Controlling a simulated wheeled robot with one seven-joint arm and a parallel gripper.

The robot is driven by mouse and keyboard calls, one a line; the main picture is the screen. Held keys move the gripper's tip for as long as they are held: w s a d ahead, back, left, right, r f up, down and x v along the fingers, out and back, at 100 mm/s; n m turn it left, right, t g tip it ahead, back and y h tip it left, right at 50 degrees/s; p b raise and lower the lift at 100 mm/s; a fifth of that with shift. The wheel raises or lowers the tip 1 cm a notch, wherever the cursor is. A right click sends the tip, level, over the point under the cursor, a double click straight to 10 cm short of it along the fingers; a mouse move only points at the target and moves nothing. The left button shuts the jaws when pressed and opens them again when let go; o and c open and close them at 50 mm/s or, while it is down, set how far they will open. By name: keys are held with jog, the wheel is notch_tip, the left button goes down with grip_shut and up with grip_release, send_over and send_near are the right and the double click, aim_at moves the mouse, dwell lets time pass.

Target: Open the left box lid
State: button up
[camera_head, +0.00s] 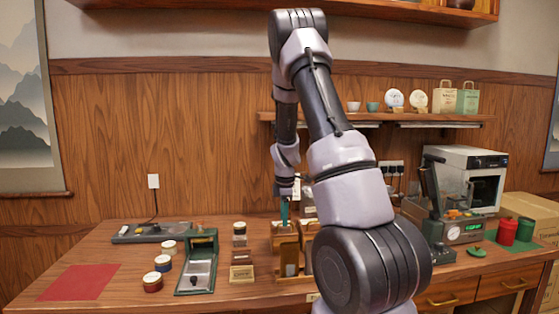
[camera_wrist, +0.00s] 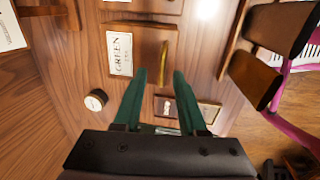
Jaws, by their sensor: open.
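A wooden box (camera_head: 285,245) stands on the table near the middle, with a second wooden box (camera_head: 308,228) beside it on the right, partly hidden by my arm. My gripper (camera_head: 284,212), with green fingers, is above the left box in the head view. In the wrist view my gripper (camera_wrist: 159,76) is open, with nothing between its fingertips. A wooden box face with a pale "GREEN" label (camera_wrist: 120,54) lies ahead of the fingers. A narrow brass-coloured handle (camera_wrist: 163,62) stands on it, roughly in line with the gap. I cannot tell whether the fingers touch anything. The lid appears shut.
A green stand with a metal tray (camera_head: 197,276), several small jars (camera_head: 153,282) and a red mat (camera_head: 80,282) are to the left. A press machine (camera_head: 462,232), a white oven (camera_head: 468,170) and red canisters (camera_head: 507,232) are to the right. A shelf (camera_head: 450,118) is above.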

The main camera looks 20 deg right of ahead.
jog(key=shift+s+f+t, duration=0.2)
jog(key=shift+f+t, duration=0.1)
jog(key=s+a+r+m, duration=0.2)
jog(key=s+r+m, duration=0.1)
jog(key=r, duration=0.5)
jog(key=s+a+r+m+t, duration=0.1)
jog(key=s+a+r+m, duration=0.1)
jog(key=r, duration=0.5)
jog(key=s+a+r+m+t+y, duration=0.1)
jog(key=s+a+r+m, duration=0.2)
jog(key=s+r, duration=0.3)
notch_tip(320, 180, up, 3)
jog(key=shift+s+f+m, duration=0.2)
jog(key=shift+m, duration=0.3)
jog(key=shift+a+f, duration=0.1)
